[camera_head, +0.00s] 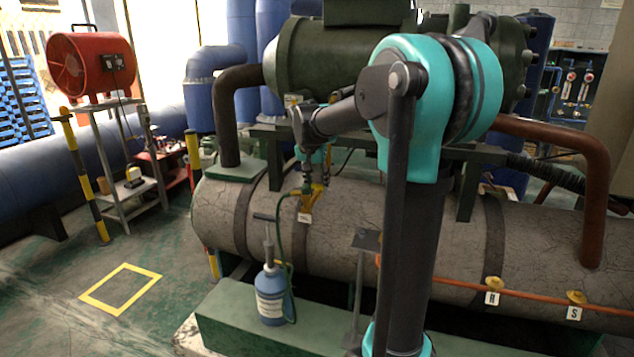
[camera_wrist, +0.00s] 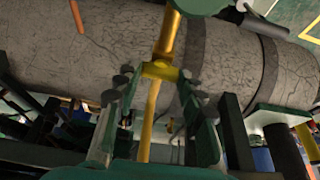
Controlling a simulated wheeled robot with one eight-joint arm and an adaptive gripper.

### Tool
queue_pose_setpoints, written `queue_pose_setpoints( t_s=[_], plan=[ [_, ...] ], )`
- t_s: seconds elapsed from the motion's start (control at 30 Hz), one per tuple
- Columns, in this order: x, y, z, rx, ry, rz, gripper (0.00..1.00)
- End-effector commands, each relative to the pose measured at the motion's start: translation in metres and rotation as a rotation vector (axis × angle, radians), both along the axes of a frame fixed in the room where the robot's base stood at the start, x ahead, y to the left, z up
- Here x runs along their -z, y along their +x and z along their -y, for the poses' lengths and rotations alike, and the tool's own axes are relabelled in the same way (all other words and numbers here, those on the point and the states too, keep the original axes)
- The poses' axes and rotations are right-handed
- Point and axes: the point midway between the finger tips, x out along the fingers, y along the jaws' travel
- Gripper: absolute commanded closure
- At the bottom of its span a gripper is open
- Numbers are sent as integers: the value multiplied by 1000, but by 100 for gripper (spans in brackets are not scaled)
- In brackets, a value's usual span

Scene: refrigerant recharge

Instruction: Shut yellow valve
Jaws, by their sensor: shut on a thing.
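The yellow valve (camera_head: 316,193) is on the upper side of the large grey cracked tank (camera_head: 345,215), left of my arm in the head view. A white label hangs just below it. My gripper (camera_head: 306,183) reaches down to the valve from above. In the wrist view, a yellow bar of the valve (camera_wrist: 167,42) runs between the two dark fingers of my gripper (camera_wrist: 158,85), with a yellow crosspiece at their tips. The gripper is shut on the yellow valve. The exact contact is small and partly hidden in the head view.
A blue bottle (camera_head: 271,296) with a green hose stands on the green base ledge below the valve. Yellow fittings labelled R (camera_head: 493,284) and S (camera_head: 576,297) sit along an orange pipe at right. A red fan (camera_head: 91,65) stands at left.

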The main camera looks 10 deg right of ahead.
Motion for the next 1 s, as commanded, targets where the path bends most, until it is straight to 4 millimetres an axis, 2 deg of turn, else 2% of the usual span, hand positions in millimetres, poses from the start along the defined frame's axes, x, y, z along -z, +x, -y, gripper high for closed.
queue_pose_setpoints(
  t_s=[0.1, 0.13, 0.27, 0.67, 0.77, 1.0],
  plan=[
    [0, 0, 0, 1, 2, 0, 90],
    [0, 0, 0, 1, 2, 0, 57],
    [0, 0, 0, 1, 2, 0, 41],
    [-5, -2, -1, 0, 1, 0, 40],
    [-17, -6, -4, 0, 1, 0, 40],
    [-62, -22, -14, -2, 0, 0, 40]
  ],
)
